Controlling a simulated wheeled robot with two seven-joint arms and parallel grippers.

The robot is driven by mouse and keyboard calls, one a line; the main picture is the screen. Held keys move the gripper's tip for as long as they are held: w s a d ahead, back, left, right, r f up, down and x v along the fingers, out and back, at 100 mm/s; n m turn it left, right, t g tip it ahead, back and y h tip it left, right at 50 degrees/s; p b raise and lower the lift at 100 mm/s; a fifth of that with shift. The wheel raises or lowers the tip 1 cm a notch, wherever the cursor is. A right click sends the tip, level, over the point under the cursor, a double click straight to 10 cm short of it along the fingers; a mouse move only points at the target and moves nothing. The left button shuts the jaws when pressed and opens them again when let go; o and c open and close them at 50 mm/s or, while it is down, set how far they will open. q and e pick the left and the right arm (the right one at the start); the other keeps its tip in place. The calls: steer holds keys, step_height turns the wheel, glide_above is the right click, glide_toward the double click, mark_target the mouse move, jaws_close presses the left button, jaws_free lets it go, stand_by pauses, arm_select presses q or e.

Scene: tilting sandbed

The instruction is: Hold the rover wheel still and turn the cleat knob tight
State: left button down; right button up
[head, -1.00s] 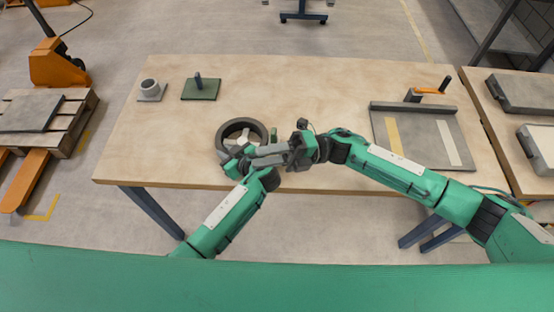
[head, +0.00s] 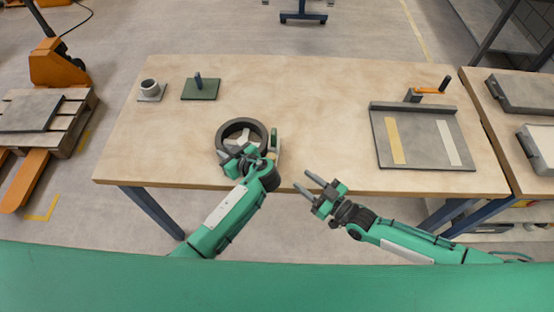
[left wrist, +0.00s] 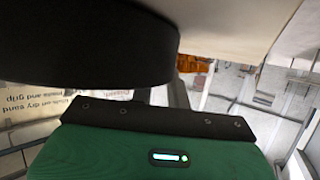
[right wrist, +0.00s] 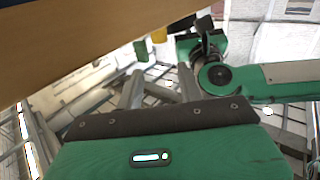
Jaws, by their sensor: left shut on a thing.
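The rover wheel (head: 257,126), a dark ring with pale spokes, lies near the table's front edge left of centre. It fills the top left of the left wrist view (left wrist: 90,45). My left gripper (head: 226,156) is shut on the wheel's near rim; its fingers partly hide that rim. A small green upright piece (head: 274,134) with a pale part below it stands against the wheel's right side; it looks like the cleat knob. My right gripper (head: 308,186) is open and empty, off the table's front edge, right of the wheel and apart from it.
A green plate with a post (head: 201,91) and a grey collar (head: 151,90) stand at the back left. The table middle (head: 310,100) is clear.

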mark_target(275, 159)
steer(key=shift+w+a+f, duration=0.15)
steer(key=x, duration=1.1)
steer(key=shift+w+a+f, duration=0.1)
steer(key=shift+w, duration=0.05)
steer(key=c, duration=0.7)
